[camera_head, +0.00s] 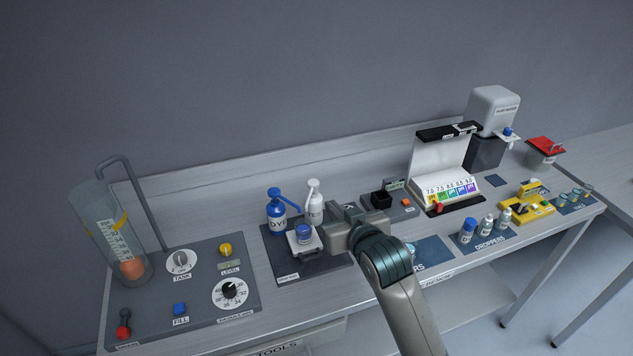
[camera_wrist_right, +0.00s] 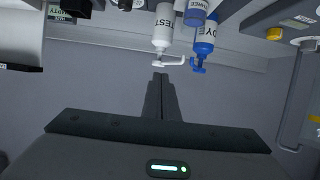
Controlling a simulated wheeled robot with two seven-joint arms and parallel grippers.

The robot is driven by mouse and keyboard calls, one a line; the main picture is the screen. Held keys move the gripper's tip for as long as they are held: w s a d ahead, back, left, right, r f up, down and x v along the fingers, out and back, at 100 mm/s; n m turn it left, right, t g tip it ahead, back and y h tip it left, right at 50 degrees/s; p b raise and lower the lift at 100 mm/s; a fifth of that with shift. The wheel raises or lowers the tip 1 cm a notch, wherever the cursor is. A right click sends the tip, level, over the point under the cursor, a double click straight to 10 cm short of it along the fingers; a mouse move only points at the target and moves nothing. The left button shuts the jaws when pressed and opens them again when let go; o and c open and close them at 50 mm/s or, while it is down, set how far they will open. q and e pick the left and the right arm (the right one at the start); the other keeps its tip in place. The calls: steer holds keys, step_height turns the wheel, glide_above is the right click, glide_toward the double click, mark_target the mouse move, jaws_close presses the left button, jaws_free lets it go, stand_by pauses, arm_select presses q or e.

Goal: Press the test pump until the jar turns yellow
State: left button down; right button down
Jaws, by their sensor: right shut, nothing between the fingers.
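The white test pump (camera_head: 314,207) stands upright on a dark mat beside the blue dye pump (camera_head: 277,217). In the right wrist view the test pump (camera_wrist_right: 163,31) has its nozzle pointing right, near the dye pump (camera_wrist_right: 206,36). The jar (camera_head: 304,232) looks blue and sits on a white stand in front of the pumps; part of it also shows in the wrist view (camera_wrist_right: 196,13). My right gripper (camera_head: 347,212) is shut and empty, just right of the test pump. In the wrist view its fingertips (camera_wrist_right: 159,77) appear close to the pump head; I cannot tell whether they touch.
The tank panel (camera_head: 205,265) with knobs and a clear cylinder (camera_head: 118,240) lies at the left. A white colour-scale case (camera_head: 440,165), droppers (camera_head: 487,224) and a yellow tool (camera_head: 525,207) stand to the right. A grey wall rises behind the bench.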

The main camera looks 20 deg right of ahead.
steer(key=shift+t, duration=0.6)
steer(key=w+r, duration=0.1)
steer(key=r, duration=0.2)
steer(key=w+r, duration=0.1)
steer(key=shift+w+r, duration=0.35)
steer(key=shift+r, duration=0.05)
steer(key=shift+w, duration=0.15)
steer(key=p, duration=0.4)
glide_above(311, 193)
steer(key=d, duration=0.2)
step_height(311, 193, down, 2)
steer(key=f, duration=0.1)
steer(key=f+p, duration=0.1)
steer(key=f, duration=0.1)
steer(key=f+p, duration=0.1)
steer(key=shift+w+a+f, duration=0.15)
steer(key=shift+w+f, duration=0.15)
